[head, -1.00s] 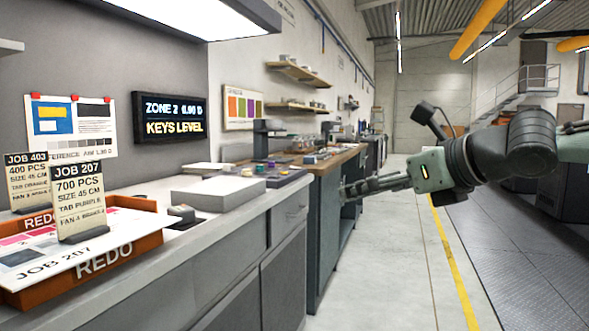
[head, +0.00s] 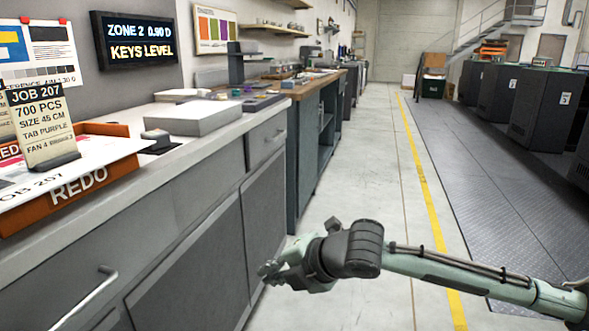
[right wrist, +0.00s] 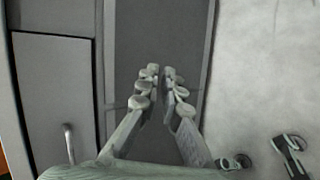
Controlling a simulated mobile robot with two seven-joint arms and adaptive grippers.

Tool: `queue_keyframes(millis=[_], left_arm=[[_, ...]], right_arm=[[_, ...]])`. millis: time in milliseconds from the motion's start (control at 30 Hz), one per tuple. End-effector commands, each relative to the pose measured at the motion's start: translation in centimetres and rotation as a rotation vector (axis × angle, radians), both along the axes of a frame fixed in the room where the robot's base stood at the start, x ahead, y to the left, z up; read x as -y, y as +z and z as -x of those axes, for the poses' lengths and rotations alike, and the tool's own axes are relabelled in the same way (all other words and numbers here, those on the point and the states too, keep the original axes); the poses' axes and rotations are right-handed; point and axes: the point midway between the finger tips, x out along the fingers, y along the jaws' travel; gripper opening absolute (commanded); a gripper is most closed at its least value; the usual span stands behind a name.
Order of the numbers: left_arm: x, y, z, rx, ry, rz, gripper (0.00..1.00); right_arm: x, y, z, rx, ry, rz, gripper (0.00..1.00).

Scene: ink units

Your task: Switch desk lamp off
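No desk lamp can be made out in the head view or the right wrist view. My right gripper (head: 270,274) is low in front of the grey cabinet fronts, below the counter's height, with nothing in its grasp. In the right wrist view its fingers (right wrist: 161,72) point at the grey cabinet side, their tips drawn together with only a narrow gap. My left gripper is not in view.
The grey counter (head: 205,150) runs along the left. On it are an orange REDO tray (head: 105,175), a JOB 207 card (head: 42,122), a pale flat box (head: 195,117) and a small grey device (head: 154,138). The aisle floor (head: 375,180) is clear.

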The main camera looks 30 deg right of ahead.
Motion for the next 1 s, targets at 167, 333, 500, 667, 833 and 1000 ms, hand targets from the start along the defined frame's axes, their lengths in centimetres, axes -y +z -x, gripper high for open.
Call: queue_keyframes(millis=[167,333,500,667,833,1000], left_arm=[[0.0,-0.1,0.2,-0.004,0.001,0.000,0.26],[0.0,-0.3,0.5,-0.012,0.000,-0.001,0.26],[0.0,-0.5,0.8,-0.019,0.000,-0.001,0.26],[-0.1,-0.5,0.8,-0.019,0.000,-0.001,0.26],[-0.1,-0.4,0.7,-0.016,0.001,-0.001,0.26],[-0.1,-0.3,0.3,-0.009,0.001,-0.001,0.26]], right_arm=[[-0.5,-9.4,5.0,-0.217,-0.530,-0.389,0.00],[1.1,-16.4,12.2,-0.364,-1.086,-0.625,0.00],[2.4,-20.3,18.6,-0.420,-1.482,-0.719,0.00],[2.8,-21.3,21.0,-0.427,-1.626,-0.741,0.00],[2.8,-21.4,21.1,-0.425,-1.635,-0.741,0.00],[2.8,-21.4,21.1,-0.426,-1.633,-0.742,0.00]])
